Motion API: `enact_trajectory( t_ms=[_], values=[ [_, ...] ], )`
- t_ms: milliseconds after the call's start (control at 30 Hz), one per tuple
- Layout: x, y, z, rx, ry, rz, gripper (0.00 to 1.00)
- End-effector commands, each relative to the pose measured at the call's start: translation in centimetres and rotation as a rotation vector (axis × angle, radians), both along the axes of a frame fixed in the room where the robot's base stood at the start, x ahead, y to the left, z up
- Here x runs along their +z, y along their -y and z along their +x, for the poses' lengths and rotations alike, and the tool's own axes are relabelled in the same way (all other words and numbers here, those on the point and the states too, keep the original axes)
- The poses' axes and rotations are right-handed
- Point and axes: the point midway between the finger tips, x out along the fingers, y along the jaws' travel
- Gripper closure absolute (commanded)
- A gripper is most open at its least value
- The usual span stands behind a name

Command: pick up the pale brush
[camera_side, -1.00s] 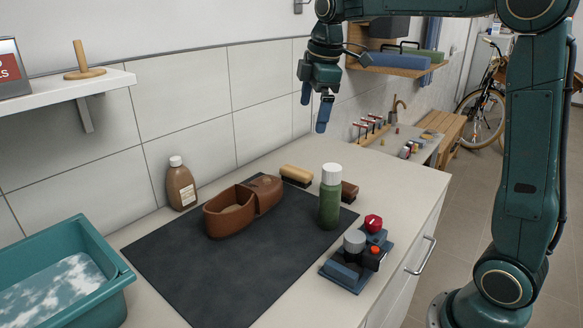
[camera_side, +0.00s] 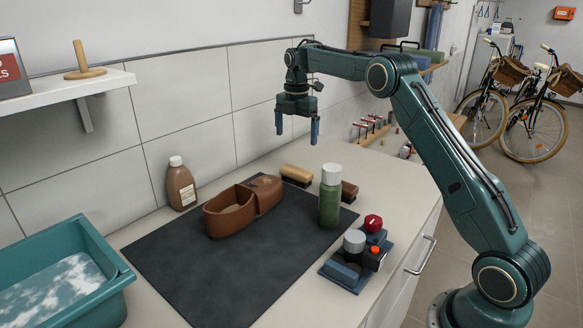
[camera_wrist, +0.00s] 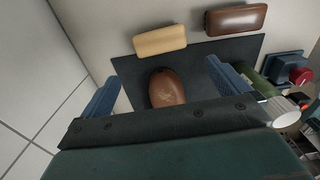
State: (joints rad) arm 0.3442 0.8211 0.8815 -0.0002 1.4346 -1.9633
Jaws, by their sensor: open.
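The pale brush (camera_side: 297,174) lies on the counter at the back edge of the dark mat, with a light wooden top and dark bristles beneath. In the wrist view the pale brush (camera_wrist: 160,40) shows beyond the fingers, left of a dark brown brush (camera_wrist: 236,20). My gripper (camera_side: 298,130) is open and empty, pointing down above the brush, with clear height between them. In the wrist view its two blue fingers (camera_wrist: 166,88) are spread wide on either side of a brown rounded object (camera_wrist: 166,88).
A green bottle (camera_side: 330,197) with a white cap stands near the dark brown brush (camera_side: 348,191). A brown two-part leather case (camera_side: 228,219) sits on the dark mat (camera_side: 190,275). A brown bottle (camera_side: 181,184), teal basin (camera_side: 118,281) and blue tray (camera_side: 345,283) stand around it.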

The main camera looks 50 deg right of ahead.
Motion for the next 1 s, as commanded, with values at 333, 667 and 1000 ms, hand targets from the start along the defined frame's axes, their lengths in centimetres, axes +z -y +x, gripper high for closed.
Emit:
enact_trajectory(
  t_ms=[333,667,1000],
  values=[
    [-0.7,0.3,0.2,0.017,-0.005,0.002,0.0],
    [-4.4,0.2,0.1,0.015,-0.008,0.003,0.0],
    [-8.6,0.3,0.1,0.015,-0.006,0.002,0.0]
  ],
)
